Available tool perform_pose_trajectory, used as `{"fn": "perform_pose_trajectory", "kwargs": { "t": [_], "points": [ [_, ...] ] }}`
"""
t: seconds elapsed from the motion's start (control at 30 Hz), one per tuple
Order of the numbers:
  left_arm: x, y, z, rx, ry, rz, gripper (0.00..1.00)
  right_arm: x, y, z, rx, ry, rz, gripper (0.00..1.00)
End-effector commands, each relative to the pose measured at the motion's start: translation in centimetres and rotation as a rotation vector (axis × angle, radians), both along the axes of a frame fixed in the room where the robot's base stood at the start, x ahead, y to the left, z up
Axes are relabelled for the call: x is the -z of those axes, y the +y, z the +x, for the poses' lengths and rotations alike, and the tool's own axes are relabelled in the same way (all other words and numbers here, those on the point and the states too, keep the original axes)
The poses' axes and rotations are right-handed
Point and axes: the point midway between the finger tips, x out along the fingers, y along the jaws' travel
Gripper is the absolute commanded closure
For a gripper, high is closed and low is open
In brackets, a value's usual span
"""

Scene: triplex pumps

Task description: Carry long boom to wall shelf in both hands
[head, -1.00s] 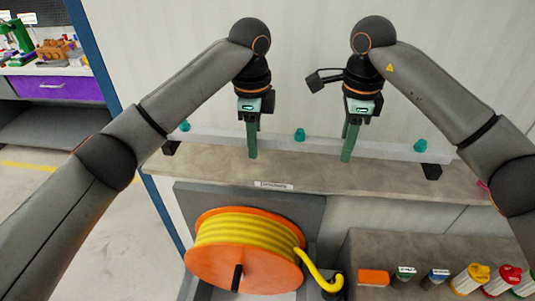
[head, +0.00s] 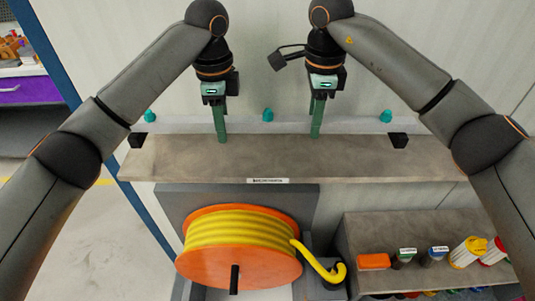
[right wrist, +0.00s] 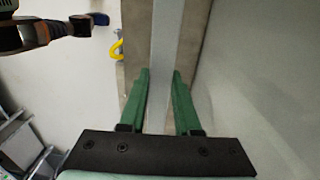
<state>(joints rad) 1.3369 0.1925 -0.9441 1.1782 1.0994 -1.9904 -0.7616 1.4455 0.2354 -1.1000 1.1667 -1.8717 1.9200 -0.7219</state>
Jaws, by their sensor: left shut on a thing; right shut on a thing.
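The long boom (head: 268,126) is a pale grey bar with teal knobs along it and a dark block near each end. In the head view it lies level along the back of the wall shelf (head: 210,160). I cannot tell whether it touches the shelf or hangs just above it. My left gripper (head: 222,137) is shut on the boom left of its middle knob. My right gripper (head: 316,134) is shut on it right of that knob. In the right wrist view the boom (right wrist: 163,45) runs between the green fingers of my right gripper (right wrist: 161,74).
Below the shelf is an orange reel (head: 205,268) with yellow hose. A lower ledge (head: 430,225) at the right holds several bottles and an orange block (head: 373,261).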

Motion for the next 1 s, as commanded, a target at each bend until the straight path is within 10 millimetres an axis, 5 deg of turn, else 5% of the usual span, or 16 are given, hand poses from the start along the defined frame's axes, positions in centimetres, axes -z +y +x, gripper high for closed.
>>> {"fn": "perform_pose_trajectory", "kwargs": {
  "t": [1.0],
  "points": [
    [3.5,-0.1,0.0,0.002,-0.002,-0.002,1.0,3.5,0.0,0.0,0.0,-0.002,0.002,1.0]
  ]
}}
